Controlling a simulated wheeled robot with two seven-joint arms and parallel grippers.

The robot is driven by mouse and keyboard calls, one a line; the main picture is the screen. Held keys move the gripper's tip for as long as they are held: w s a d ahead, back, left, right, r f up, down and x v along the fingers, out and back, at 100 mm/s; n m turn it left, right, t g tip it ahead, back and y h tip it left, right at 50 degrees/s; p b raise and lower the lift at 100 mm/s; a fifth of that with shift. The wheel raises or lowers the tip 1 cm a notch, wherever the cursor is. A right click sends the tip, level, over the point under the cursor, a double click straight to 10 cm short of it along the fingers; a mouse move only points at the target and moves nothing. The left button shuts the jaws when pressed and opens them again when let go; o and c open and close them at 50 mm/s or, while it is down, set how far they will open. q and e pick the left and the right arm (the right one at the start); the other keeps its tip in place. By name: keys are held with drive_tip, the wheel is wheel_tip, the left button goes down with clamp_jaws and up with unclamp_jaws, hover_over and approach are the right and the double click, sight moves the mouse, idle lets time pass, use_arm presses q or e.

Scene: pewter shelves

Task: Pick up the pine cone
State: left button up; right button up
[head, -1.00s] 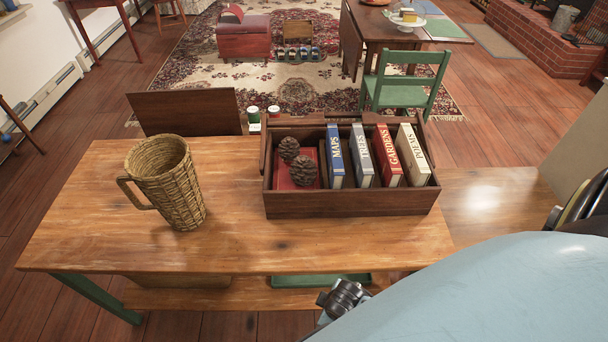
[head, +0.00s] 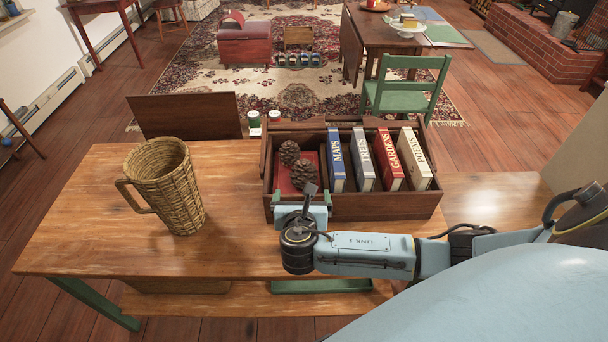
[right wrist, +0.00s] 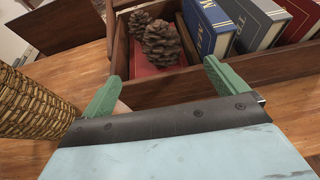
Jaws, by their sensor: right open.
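Two brown pine cones sit close together in the left part of a dark wooden box, a rear one (head: 289,151) and a front one (head: 304,172). They lie on or just above a red book (head: 284,184). In the right wrist view the rear cone (right wrist: 138,22) and front cone (right wrist: 162,44) are ahead of the fingers. My right gripper (head: 302,199) is open and empty at the box's front wall, on the near side of the cones. Its green fingers (right wrist: 162,74) are spread apart. My left gripper is not in view.
The wooden box (head: 385,206) also holds several upright books, such as the blue MAPS book (head: 336,160), right of the cones. A woven wicker mug (head: 168,190) stands left on the wooden table (head: 90,215). The table's left and front parts are clear.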

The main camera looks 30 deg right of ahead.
sight(304, 180)
drive_tip(key=b+x, duration=0.1)
drive_tip(key=x, duration=0.5)
drive_tip(key=shift+w+d+f, duration=0.2)
drive_tip(key=shift+w, duration=0.05)
drive_tip(key=shift+b+x, duration=0.7)
drive_tip(key=shift+x, duration=1.95)
drive_tip(key=shift+f, duration=0.1)
drive_tip(key=shift+s, duration=0.1)
drive_tip(key=shift+c, duration=0.4)
drive_tip(key=c, duration=1)
